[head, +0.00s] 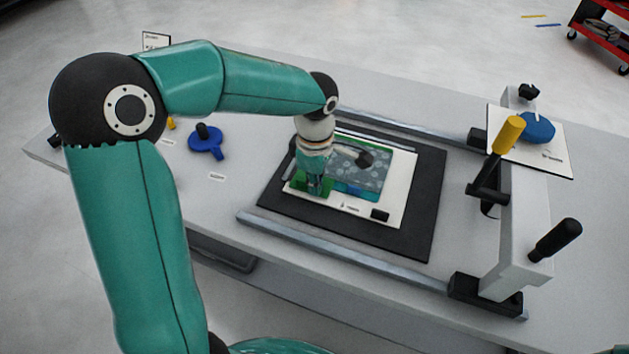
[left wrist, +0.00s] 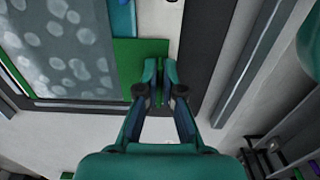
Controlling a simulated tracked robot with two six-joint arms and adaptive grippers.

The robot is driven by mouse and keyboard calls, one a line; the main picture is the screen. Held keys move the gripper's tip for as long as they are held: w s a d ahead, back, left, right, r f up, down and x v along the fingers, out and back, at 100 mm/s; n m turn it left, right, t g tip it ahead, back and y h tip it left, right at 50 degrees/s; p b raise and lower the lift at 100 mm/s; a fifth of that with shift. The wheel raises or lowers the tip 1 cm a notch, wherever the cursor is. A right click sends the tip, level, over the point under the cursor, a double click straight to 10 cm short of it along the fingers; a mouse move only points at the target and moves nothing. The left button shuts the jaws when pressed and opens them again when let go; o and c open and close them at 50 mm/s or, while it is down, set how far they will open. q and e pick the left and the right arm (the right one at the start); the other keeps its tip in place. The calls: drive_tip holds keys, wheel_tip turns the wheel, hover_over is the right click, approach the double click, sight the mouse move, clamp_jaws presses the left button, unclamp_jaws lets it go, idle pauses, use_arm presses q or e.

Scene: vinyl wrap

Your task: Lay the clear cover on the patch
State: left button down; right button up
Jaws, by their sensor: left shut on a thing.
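My left gripper (head: 317,188) points down at the near left part of the white board (head: 398,180). Its fingers are shut on a green tab (head: 298,183), which also shows between the fingertips in the left wrist view (left wrist: 136,58). The tab appears to belong to the clear cover, whose outline is hard to make out. The grey patch with pale oval spots (head: 350,177) lies on the board beside the gripper. It also shows at the left of the left wrist view (left wrist: 65,42). My right gripper is not in view.
A black mat (head: 425,200) lies under the board, between two metal rails (head: 330,262). A white frame with a yellow handle (head: 508,134) and a black handle (head: 555,240) stands at right. A blue tool (head: 206,145) lies at left. A blue disc (head: 537,127) sits on a far-right card.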

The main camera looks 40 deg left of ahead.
use_arm(q)
drive_tip(key=shift+f, duration=0.1)
drive_tip(key=c, duration=1.3)
unclamp_jaws()
wheel_tip(320, 180, up, 12)
drive_tip(key=shift+s+r+p, duration=0.1)
drive_tip(key=shift+r+p, duration=0.05)
drive_tip(key=shift+p, duration=0.15)
